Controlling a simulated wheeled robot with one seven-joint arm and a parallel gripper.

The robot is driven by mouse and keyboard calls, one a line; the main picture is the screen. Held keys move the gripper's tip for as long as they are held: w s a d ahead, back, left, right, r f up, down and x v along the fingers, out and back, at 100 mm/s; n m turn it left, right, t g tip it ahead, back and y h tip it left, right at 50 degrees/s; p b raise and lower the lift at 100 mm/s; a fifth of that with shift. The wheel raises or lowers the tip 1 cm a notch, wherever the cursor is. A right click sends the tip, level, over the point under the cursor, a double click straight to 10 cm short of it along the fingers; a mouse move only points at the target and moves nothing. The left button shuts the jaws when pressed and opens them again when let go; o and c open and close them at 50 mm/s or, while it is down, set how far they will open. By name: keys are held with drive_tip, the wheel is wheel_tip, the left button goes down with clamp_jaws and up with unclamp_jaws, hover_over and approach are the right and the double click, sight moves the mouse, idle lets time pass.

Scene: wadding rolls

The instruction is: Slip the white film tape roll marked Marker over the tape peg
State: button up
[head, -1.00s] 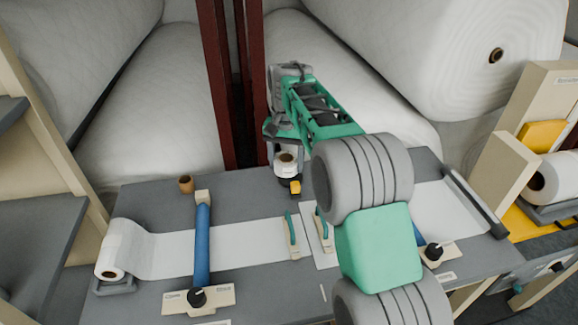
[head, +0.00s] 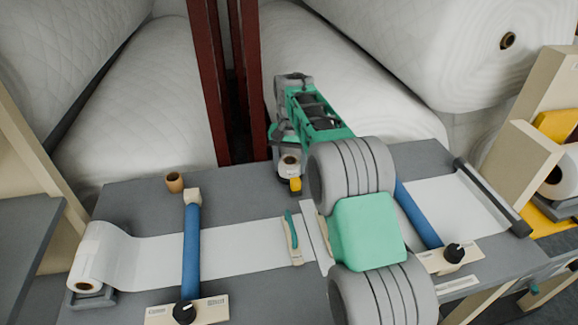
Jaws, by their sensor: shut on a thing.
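My gripper (head: 289,172) is at the back middle of the grey worktable, reaching down from my green and grey arm. It is shut on a small white tape roll (head: 289,168) with a brown core, seen from above at a slant. The marking on the roll is too small to read. A dark part with a yellow block (head: 295,185) shows just below and in front of the roll. The tape peg cannot be made out; the roll and gripper cover that spot. I cannot tell whether the roll touches anything below it.
A small brown cylinder (head: 175,182) stands on the worktable (head: 140,205) at the back left. Blue bars (head: 191,245) cross a white sheet (head: 250,248) from a roll (head: 93,262). A teal-handled tool (head: 292,235) lies mid-table. Large wadding rolls (head: 140,110) and red posts (head: 213,80) stand behind.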

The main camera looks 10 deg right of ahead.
drive_tip(key=o, duration=1.5)
drive_tip(key=shift+f, duration=0.1)
wheel_tip(320, 180, up, 12)
drive_tip(key=s+r+n+t, duration=0.2)
drive_tip(key=s, duration=1.1)
drive_tip(key=s+f+n, duration=0.1)
drive_tip(key=s+f, duration=0.2)
drive_tip(key=s, duration=0.2)
drive_tip(key=s+f+n+t, duration=0.1)
drive_tip(key=s+f, duration=0.3)
drive_tip(key=s, duration=0.2)
drive_tip(key=s+f, duration=0.3)
drive_tip(key=s, duration=0.3)
drive_tip(key=shift+s+a+f+n+p, duration=0.2)
drive_tip(key=shift+a+f+n+p, duration=0.1)
drive_tip(key=shift+n+p, duration=0.1)
